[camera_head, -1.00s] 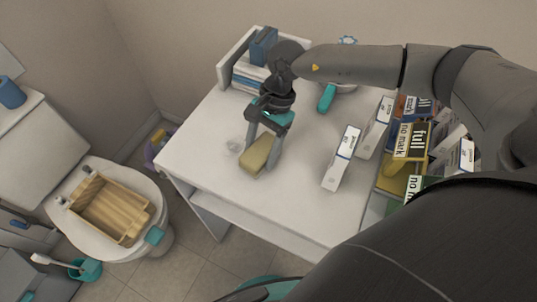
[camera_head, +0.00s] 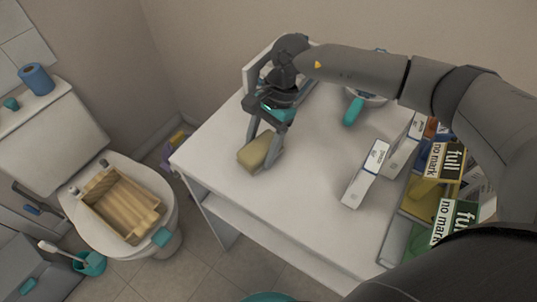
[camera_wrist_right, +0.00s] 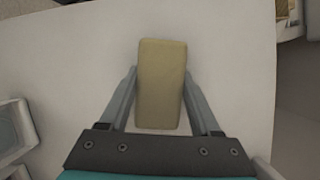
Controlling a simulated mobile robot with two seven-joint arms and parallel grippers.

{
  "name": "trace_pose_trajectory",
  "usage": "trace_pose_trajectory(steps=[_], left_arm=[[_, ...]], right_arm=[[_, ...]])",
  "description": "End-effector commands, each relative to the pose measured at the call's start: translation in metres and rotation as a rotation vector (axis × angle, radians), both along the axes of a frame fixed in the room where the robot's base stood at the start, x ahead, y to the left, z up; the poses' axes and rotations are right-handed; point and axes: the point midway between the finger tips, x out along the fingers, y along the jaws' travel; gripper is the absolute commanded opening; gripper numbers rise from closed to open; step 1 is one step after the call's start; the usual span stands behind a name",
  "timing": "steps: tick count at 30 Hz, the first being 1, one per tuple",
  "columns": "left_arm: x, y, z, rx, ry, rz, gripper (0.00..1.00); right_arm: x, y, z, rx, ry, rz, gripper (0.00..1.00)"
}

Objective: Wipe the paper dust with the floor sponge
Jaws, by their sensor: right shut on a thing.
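The yellowish-tan sponge (camera_head: 253,155) is a block on the white table, near its left edge. My right gripper (camera_head: 261,147) points down and is shut on the sponge, one finger on each side. In the right wrist view the sponge (camera_wrist_right: 160,85) stands between both fingers and reaches out beyond their tips. It looks to be at the table surface, but contact is hard to tell. No paper dust shows now; the sponge and gripper may hide it. My left gripper is not in view.
White boxes (camera_head: 366,175) stand on the table's right side, beside a yellow crate (camera_head: 423,200) of labelled packs. A teal-handled item (camera_head: 353,110) lies behind. A toilet with a wooden tray (camera_head: 122,205) is at left. The table front is clear.

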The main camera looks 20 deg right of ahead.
Motion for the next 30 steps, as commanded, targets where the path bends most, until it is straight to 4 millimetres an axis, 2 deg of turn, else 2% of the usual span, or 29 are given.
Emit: trace_pose_trajectory(steps=[1,5,17,30], left_arm=[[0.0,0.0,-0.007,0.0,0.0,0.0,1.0],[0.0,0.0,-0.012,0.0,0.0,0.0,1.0],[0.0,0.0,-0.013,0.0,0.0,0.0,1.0],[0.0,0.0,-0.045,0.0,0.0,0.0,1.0]], right_arm=[[0.005,0.004,-0.003,0.001,-0.002,0.0,0.2],[0.011,0.009,-0.002,0.0,-0.001,0.0,0.2],[0.014,0.011,-0.001,-0.001,0.0,0.0,0.2],[0.042,0.033,-0.004,0.0,-0.002,0.001,0.2]])
